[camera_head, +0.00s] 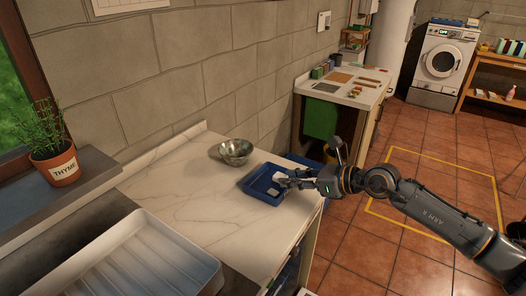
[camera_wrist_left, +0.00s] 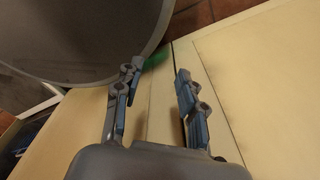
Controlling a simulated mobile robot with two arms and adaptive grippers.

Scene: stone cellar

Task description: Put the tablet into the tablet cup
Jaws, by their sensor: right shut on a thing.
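My right gripper (camera_head: 288,181) reaches in from the right over a blue tray (camera_head: 257,194) on the pale marble counter. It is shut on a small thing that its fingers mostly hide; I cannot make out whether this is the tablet. Small whitish shapes show in the tray by the fingertips, too small to tell which is the tablet or the tablet cup. A metal bowl (camera_head: 236,151) stands on the counter behind the tray. My left gripper (camera_wrist_left: 159,72) shows only in the left wrist view, open, with nothing between its fingers.
A large white ribbed basin (camera_head: 140,262) is at the front left. A potted thyme plant (camera_head: 62,167) stands on the ledge. The marble left of the tray is clear. In the left wrist view, a large round grey thing (camera_wrist_left: 80,35) is close beside the left fingers.

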